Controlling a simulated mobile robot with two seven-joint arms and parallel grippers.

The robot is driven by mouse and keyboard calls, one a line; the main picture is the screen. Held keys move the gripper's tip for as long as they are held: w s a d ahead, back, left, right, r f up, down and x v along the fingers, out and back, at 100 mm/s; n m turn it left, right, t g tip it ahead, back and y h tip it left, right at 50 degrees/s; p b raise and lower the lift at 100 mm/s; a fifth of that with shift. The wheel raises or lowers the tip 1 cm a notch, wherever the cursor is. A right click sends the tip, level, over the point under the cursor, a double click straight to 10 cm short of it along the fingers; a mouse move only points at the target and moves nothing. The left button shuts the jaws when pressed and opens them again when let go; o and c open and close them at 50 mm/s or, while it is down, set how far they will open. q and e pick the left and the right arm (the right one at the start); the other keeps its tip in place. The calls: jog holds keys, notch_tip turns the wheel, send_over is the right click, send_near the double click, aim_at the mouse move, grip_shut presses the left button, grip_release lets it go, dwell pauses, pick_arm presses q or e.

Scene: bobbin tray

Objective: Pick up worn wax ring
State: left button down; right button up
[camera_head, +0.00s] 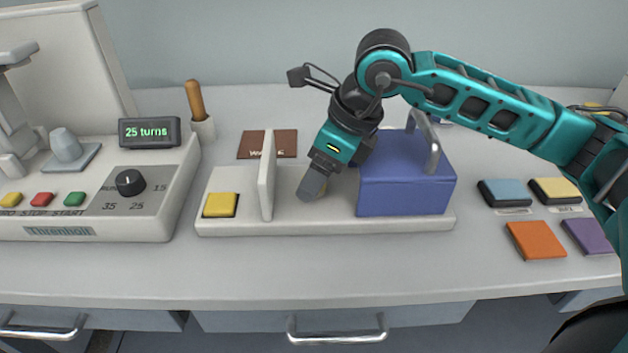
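My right gripper (312,187) reaches down from the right arm into the gap between a white upright plate (266,176) and a blue block (405,190) on a long white base (330,226). Its grey fingertips are low, close to the base. A small yellowish sliver (323,188) shows just at the right of the fingertips; it may be the worn wax ring, but the gripper hides most of it. I cannot tell whether the fingers are closed on it. My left gripper is not in view.
A yellow pad (220,204) sits at the base's left end. A brown mat (267,144) lies behind it. Coloured pads, including an orange one (535,240), lie right. The front counter strip is clear.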

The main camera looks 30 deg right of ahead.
jog(key=shift+c, duration=0.5)
jog(key=c, duration=1)
jog(key=shift+r, duration=0.1)
